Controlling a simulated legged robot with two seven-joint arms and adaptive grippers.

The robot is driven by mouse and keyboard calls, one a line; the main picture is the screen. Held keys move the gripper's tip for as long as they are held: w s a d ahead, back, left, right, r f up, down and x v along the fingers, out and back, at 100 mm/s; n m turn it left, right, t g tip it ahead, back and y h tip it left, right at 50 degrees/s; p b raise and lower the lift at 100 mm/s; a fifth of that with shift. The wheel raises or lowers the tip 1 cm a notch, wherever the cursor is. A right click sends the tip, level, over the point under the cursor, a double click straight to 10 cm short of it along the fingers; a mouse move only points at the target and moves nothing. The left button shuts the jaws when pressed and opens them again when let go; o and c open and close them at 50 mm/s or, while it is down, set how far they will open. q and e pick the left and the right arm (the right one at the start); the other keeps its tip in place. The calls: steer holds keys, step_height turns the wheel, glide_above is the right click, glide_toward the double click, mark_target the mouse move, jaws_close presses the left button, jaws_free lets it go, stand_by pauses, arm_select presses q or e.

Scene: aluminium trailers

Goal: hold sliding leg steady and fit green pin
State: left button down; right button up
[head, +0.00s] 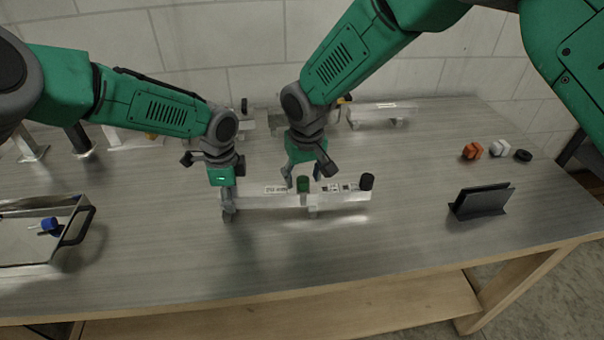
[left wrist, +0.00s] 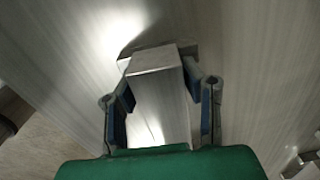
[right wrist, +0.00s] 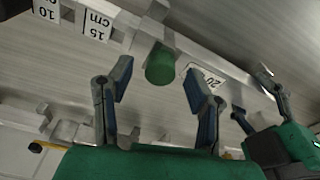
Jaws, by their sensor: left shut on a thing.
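The aluminium beam (head: 340,196) with scale labels lies in the middle of the bench, a black knob (head: 367,181) at its right end. My left gripper (head: 227,197) is shut on the sliding leg at the beam's left end. In the left wrist view its fingers flank the metal leg (left wrist: 158,95). The green pin (head: 303,184) stands at the beam, beside its labels. My right gripper (head: 303,177) is open above it. In the right wrist view the green pin (right wrist: 160,65) lies between and beyond the spread fingertips, apparently untouched. How deep the pin sits is hidden.
A metal tray (head: 25,262) holding a blue-capped part (head: 49,225) stands at the left. A black holder (head: 481,201) and orange, white and black small parts (head: 499,147) are at the right. Other aluminium trailers (head: 375,115) stand along the back. The front bench is clear.

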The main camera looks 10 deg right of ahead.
arm_select(q)
steer(key=shift+s+d+f, duration=0.1)
steer(key=shift+s+f, duration=0.35)
steer(key=shift+f, duration=0.2)
arm_select(e)
step_height(320, 180, up, 12)
steer(key=s, duration=0.2)
arm_select(q)
steer(key=c, duration=1)
jaws_free()
steer(key=shift+o, duration=0.2)
steer(key=shift+w+f, duration=0.15)
steer(key=shift+w, duration=0.15)
arm_select(e)
steer(key=shift+w+f, duration=0.2)
steer(key=shift+w, duration=0.05)
arm_select(q)
steer(key=shift+r, duration=0.25)
arm_select(e)
steer(key=shift+s+d+r, duration=0.1)
